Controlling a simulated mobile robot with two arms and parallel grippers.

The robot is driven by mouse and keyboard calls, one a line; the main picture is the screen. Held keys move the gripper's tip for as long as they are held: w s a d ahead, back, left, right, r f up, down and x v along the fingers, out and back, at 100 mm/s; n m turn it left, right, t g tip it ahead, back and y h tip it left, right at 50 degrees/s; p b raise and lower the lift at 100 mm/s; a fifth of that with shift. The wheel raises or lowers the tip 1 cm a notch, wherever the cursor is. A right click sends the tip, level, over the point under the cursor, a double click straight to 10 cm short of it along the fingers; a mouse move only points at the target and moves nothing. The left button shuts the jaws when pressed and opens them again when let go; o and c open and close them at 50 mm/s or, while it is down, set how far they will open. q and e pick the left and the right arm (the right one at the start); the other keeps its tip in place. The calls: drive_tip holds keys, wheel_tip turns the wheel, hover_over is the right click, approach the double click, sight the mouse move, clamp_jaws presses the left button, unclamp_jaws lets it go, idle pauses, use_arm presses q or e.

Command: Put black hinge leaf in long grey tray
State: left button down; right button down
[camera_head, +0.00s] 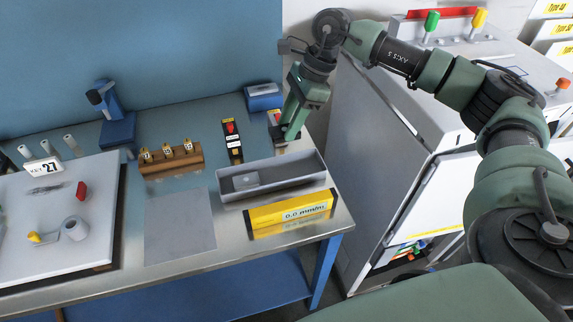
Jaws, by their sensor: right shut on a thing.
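The long grey tray (272,191) lies near the right end of the bench. A small flat light-grey piece lies in its left part. My right gripper (286,137) points down just behind the tray, at the right-hand black and red dispenser (273,115). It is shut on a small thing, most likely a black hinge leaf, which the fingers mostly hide. A second black dispenser (233,148) with a red part stands to the left, behind the tray. My left gripper is not in view.
A yellow gauge box (262,218) stands in front of the tray. A wooden block (160,163) with brass pieces is to the left, and a blue box (263,99) behind. A flat grey mat (180,225) is bare. A white cabinet (365,170) stands right of the bench.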

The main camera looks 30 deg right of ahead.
drive_tip(key=p, duration=0.2)
hover_over(285, 174)
drive_tip(key=d, duration=0.1)
drive_tip(key=f, duration=0.9)
drive_tip(key=shift+s+d+f, duration=0.15)
drive_tip(key=shift+s+f, duration=0.05)
drive_tip(key=shift+f, duration=0.15)
drive_tip(key=shift+f+p, duration=0.35)
drive_tip(key=shift+f, duration=0.35)
wheel_tip(285, 174, down, 4)
drive_tip(key=shift+r+p, duration=0.15)
drive_tip(key=shift+p, duration=0.3)
drive_tip(key=shift+f+b, duration=0.25)
drive_tip(key=shift+b, duration=0.05)
drive_tip(key=c, duration=1.2)
unclamp_jaws()
drive_tip(key=shift+r, duration=0.1)
